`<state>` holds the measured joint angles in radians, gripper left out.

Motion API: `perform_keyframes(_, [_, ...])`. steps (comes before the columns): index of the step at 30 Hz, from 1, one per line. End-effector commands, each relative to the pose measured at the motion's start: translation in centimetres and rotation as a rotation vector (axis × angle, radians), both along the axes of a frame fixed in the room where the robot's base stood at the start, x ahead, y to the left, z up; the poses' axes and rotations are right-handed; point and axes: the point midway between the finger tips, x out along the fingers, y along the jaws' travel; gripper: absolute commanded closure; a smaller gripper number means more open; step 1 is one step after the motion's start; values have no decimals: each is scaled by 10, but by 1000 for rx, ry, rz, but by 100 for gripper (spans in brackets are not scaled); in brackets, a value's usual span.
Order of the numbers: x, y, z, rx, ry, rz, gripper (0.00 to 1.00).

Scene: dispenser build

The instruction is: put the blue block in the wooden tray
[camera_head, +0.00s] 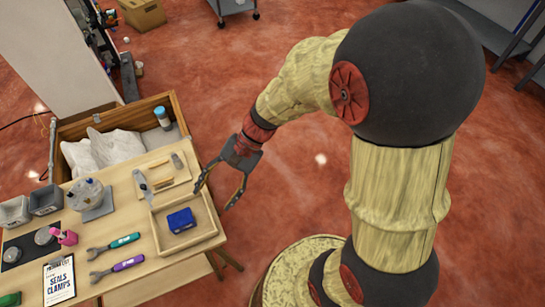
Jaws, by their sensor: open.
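The blue block (181,220) lies inside the wooden tray (184,243), near the middle of its floor. The tray is a shallow, light wooden box at the right end of the table. My gripper (215,196) is open and empty, with its fingers spread above and beside the tray's right side. It is apart from the block. No part of the block seems hidden.
The wooden table (130,265) also holds two wrenches (115,264), a clipboard (59,277), a pink bottle (65,237) and grey bins (45,199). A wooden crate (66,131) with white bags stands behind.

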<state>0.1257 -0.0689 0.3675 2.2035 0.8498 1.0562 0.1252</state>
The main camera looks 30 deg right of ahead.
Motion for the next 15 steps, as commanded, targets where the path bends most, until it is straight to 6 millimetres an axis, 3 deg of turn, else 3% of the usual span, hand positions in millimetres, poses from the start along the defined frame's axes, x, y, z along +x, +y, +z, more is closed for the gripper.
perform_keyframes(1, [-8, -6, 17, -54, -77, 64, 40])
perform_keyframes(15, [-65, -101, 129, -640, -682, 535, 40])
